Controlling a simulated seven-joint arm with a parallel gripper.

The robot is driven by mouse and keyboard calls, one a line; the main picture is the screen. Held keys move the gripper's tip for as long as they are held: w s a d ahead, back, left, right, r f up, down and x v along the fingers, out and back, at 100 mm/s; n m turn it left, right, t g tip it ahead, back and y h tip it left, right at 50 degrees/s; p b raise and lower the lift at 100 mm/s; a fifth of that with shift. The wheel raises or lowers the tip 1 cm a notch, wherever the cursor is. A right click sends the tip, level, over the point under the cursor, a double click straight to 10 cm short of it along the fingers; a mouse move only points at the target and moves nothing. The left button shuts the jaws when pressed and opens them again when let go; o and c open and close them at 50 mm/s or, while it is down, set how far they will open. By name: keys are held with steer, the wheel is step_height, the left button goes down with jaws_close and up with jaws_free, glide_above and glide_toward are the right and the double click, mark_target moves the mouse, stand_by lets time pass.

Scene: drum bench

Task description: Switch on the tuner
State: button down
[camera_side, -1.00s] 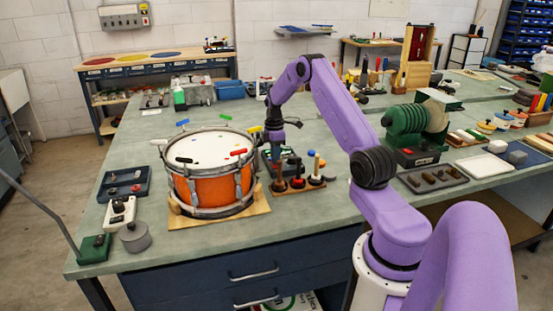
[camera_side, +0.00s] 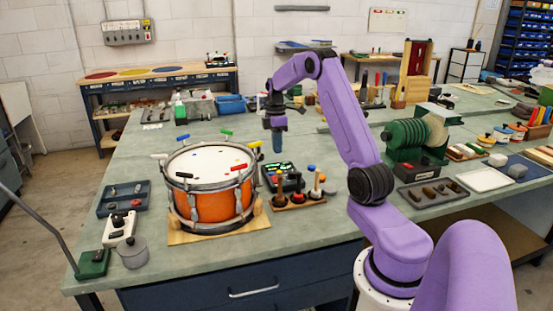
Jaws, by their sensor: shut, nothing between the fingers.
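A white box with a black knob (camera_side: 120,228) stands left of the drum, and I cannot tell for certain which of the two is the tuner. No lit display can be made out. My gripper (camera_side: 277,150) points down, closed and empty, in the air above and behind the dark device, apart from it. The orange drum (camera_side: 222,201) sits upright on a wooden base (camera_side: 250,219), with coloured-handled keys around its rim.
A wooden rack (camera_side: 298,201) with several upright tools stands just in front of the dark device. A dark tray (camera_side: 123,198), a grey cylinder (camera_side: 132,253) and a green block (camera_side: 93,264) lie left. A green machine (camera_side: 411,140) stands right. The bench behind my gripper is mostly clear.

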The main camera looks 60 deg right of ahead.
steer(key=shift+s+a+r, duration=0.1)
steer(key=shift+a+r, duration=0.05)
steer(key=shift+r, duration=1.3)
steer(key=s+a+r+n+h, duration=0.1)
steer(key=s+a+r, duration=0.15)
steer(key=a, duration=1.05)
steer(key=s+a+r+n+h, duration=0.1)
steer(key=a+r+n, duration=0.15)
steer(key=a, duration=1.05)
steer(key=s+a+t, duration=0.1)
steer(key=s+a, duration=1)
steer(key=s+a+f+y, duration=0.1)
steer(key=s+f, duration=0.2)
steer(key=s, duration=1.1)
steer(key=shift+a+f, duration=0.15)
steer(key=shift+a, duration=0.05)
